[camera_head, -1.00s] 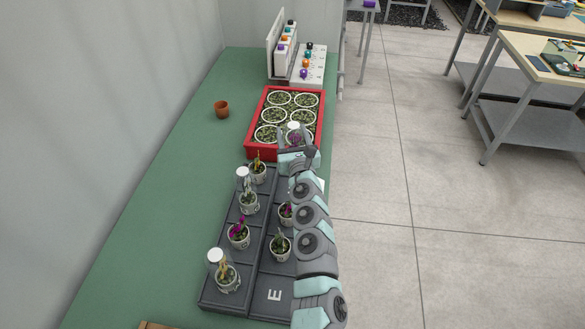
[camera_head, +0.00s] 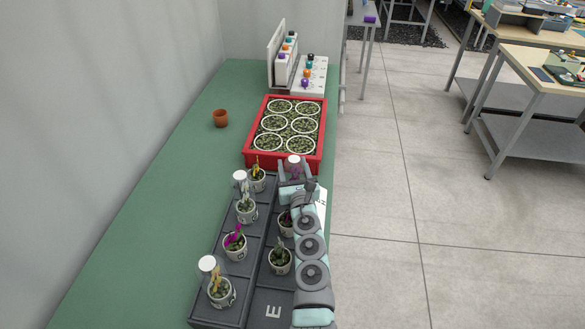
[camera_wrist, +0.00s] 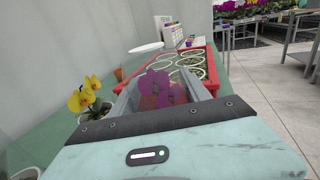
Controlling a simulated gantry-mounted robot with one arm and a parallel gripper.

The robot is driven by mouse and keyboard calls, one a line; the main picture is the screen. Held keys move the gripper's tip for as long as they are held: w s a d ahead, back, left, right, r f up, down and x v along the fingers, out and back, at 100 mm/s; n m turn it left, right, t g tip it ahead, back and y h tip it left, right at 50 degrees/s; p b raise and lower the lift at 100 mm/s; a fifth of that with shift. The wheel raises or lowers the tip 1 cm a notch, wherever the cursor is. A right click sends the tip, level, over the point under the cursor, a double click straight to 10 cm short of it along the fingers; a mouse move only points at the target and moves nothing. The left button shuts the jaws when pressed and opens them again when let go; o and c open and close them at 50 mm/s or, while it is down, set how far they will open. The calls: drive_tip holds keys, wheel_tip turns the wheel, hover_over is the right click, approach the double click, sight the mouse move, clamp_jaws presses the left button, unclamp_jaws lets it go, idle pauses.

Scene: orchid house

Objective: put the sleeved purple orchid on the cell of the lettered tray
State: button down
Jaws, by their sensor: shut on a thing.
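The sleeved purple orchid (camera_head: 294,172) is between the fingers of my gripper (camera_head: 296,177), over the far end of the lettered tray (camera_head: 275,297). My arm covers much of the right column. Whether the pot touches the tray cannot be told.
Several potted orchids stand on the tray, including a yellow one (camera_head: 257,180), a tall sleeved white one (camera_head: 246,210) and an unsleeved purple one (camera_head: 235,245). A red crate (camera_head: 284,162) lies just beyond. A terracotta pot (camera_head: 220,118) stands left on the open green bench.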

drive_tip(key=shift+f, duration=0.15)
drive_tip(key=c, duration=0.5)
unclamp_jaws()
drive_tip(key=shift+r, duration=0.25)
drive_tip(key=s+d+p, duration=0.1)
drive_tip(key=s+p, duration=0.4)
drive_tip(key=s, duration=0.7)
drive_tip(key=shift+d, duration=0.4)
drive_tip(key=shift+f, duration=0.1)
